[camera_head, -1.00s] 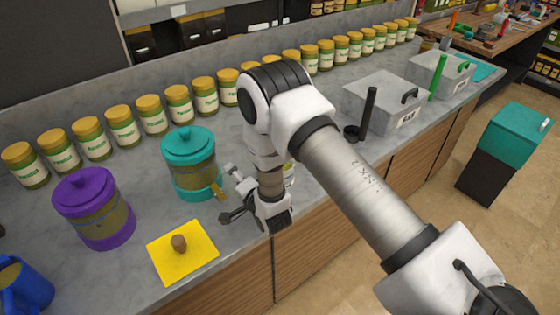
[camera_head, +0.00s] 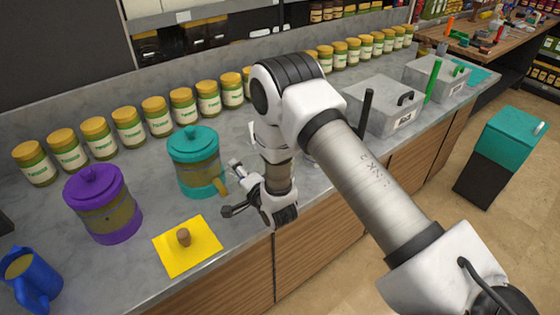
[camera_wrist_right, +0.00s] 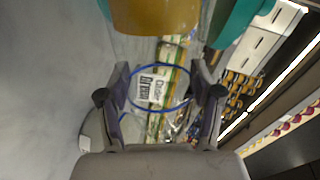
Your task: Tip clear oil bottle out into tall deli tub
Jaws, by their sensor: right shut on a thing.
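My right gripper (camera_head: 232,190) hangs over the counter's front part, beside the teal-lidded canister. In the right wrist view, its fingers (camera_wrist_right: 159,100) are shut on a see-through thing with a blue ring, which I take for the clear oil bottle (camera_wrist_right: 131,77). A white label shows within the ring. The bottle's full outline and tilt are unclear, and I cannot make it out in the head view. I cannot make out the tall deli tub; my arm hides part of the counter behind it. My left gripper is not in view.
The teal canister (camera_head: 194,147) and purple canister (camera_head: 100,220) stand left of my right gripper. A yellow mat (camera_head: 172,257) bears a brown stopper (camera_head: 183,237). A blue jug (camera_head: 36,282) is at lower left. Jars (camera_head: 157,118) line the back; a grey bin (camera_head: 385,112) stands right.

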